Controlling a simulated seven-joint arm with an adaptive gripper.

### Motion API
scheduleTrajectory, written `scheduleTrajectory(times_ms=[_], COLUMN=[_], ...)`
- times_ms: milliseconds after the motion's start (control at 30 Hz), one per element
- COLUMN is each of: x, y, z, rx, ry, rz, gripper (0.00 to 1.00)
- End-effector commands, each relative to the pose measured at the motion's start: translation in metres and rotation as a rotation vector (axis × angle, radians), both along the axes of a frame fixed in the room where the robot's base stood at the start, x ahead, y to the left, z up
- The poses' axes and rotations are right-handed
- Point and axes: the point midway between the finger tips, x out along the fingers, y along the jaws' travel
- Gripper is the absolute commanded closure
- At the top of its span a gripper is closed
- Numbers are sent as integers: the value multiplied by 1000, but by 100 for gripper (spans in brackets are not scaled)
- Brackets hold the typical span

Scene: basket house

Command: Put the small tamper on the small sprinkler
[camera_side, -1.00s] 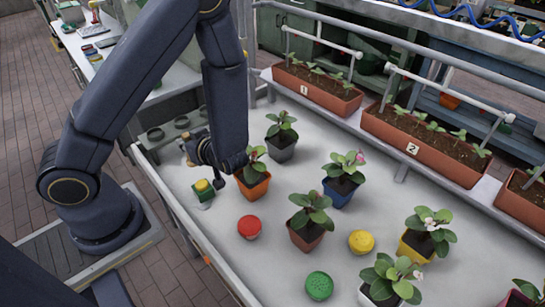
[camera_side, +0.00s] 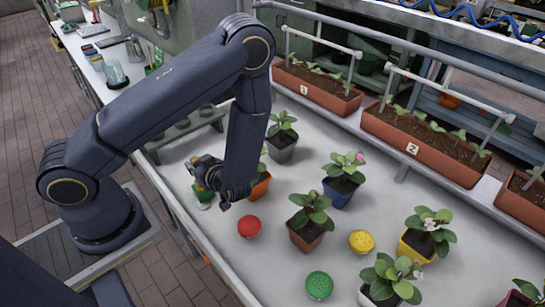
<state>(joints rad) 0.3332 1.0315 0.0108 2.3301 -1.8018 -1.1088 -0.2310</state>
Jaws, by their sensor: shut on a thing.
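My gripper (camera_side: 208,182) is low over the left part of the white bench, its fingers mostly hidden by my own arm. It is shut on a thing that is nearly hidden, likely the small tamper. A small green and yellow object (camera_side: 203,196) shows just beneath and left of the gripper; I cannot tell whether it is the small sprinkler or touches what I hold. Nearby on the bench lie a red round piece (camera_side: 249,226), a yellow one (camera_side: 361,241) and a green one (camera_side: 319,286).
An orange potted plant (camera_side: 261,187) stands close right of my gripper. Several other potted plants, including a blue pot (camera_side: 341,190) and a brown pot (camera_side: 306,236), stand across the white bench (camera_side: 275,262). A grey holed tray (camera_side: 184,128) lies behind the gripper.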

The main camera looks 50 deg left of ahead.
Motion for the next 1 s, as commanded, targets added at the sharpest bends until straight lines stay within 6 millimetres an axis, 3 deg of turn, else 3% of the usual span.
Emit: scheduleTrajectory(times_ms=[67, 100, 300, 667, 1000], x=[0, 0, 0, 0, 1], y=[0, 0, 0, -1, -64], z=[-3, -2, -2, 2, 27], rx=[1, 0, 0, -1, -3], ry=[1, 1, 1, -1, -3], rz=[0, 0, 0, -1, -4], gripper=[100, 75, 54, 54, 54])
